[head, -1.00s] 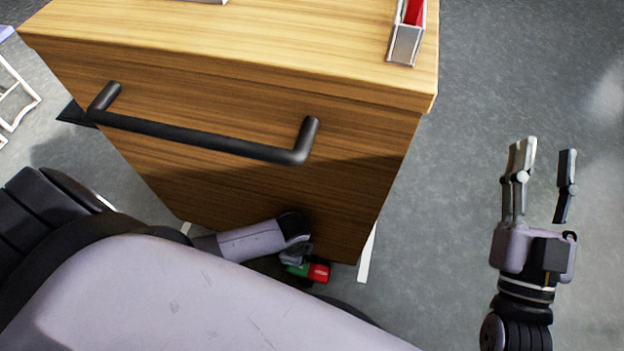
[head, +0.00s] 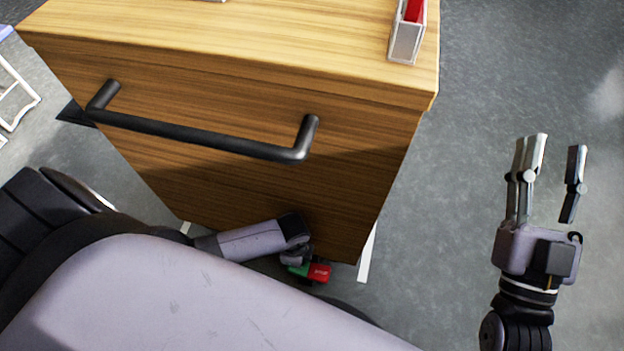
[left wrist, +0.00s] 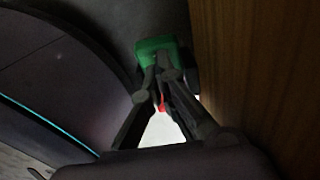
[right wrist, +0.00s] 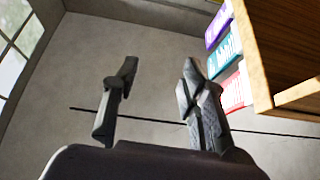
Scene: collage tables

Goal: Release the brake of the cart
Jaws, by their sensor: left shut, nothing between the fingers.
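The wooden cart (head: 240,185) stands in front of me with a black bar handle (head: 200,138) on its near face. Low at its near right corner is the brake, with a red pedal (head: 319,272) and a green pedal (head: 298,269). My left gripper (left wrist: 160,70) is shut and empty, with its fingertips at the green pedal (left wrist: 157,46); whether they press on it I cannot tell. A bit of red (left wrist: 161,104) shows between the fingers in the left wrist view. My right gripper (head: 548,160) is open and empty, out to the right of the cart.
A small holder (head: 407,42) with a red item stands on the cart top's right edge. A white frame (head: 15,100) stands at the far left. The grey floor right of the cart is clear around my right gripper. Colourful boxes (right wrist: 225,55) show in the right wrist view.

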